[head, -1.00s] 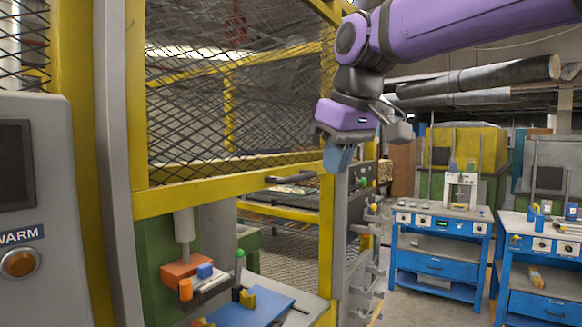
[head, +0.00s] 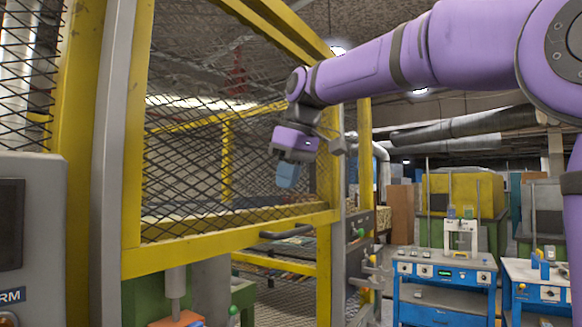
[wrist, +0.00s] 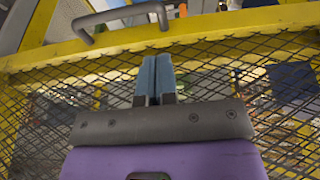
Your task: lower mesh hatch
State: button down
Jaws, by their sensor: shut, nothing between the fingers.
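The mesh hatch is a yellow frame (head: 235,238) filled with dark diamond mesh, at the left and middle of the head view. Its lower bar stands above an opening, with part of a machine showing below. A grey handle (head: 287,232) sits on the lower bar near its right end; it also shows in the wrist view (wrist: 120,17). My gripper (head: 287,182) has blue fingers, shut and empty, in front of the mesh's right part and above the handle. In the wrist view, the fingertips (wrist: 155,58) point toward the yellow bar, right of and apart from the handle.
A grey control panel (head: 25,220) stands at the far left. A grey post (head: 345,275) with knobs and levers is right of the hatch. Blue workbenches (head: 444,272) stand at the back right.

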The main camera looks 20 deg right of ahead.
aim_at(281, 234)
jog(key=x, duration=0.8)
jog(key=shift+s+d+f, duration=0.25)
jog(key=shift+s+f, duration=0.05)
jog(key=shift+f, duration=0.25)
jog(key=shift+f, duration=0.1)
